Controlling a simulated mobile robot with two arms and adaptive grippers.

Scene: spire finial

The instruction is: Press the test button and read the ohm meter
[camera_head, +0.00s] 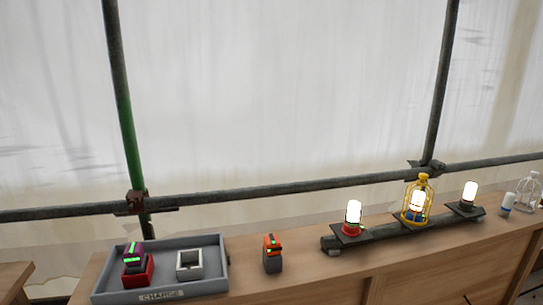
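I cannot make out an ohm meter or a test button with certainty. A small orange and dark grey device (272,253) stands upright on the wooden bench, with a small green mark on its front. A purple block with a bright green strip (133,252) sits on a red holder (138,273) in a grey tray (212,283). Neither of my grippers shows in the head view.
The tray's front label (160,296) seems to read "CHARGE". An empty square holder (189,264) is beside the red one. A dark bar (385,232) carries lit lamps, one in a yellow cage (416,199). Scaffold pipes (260,191) run behind the bench (440,255).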

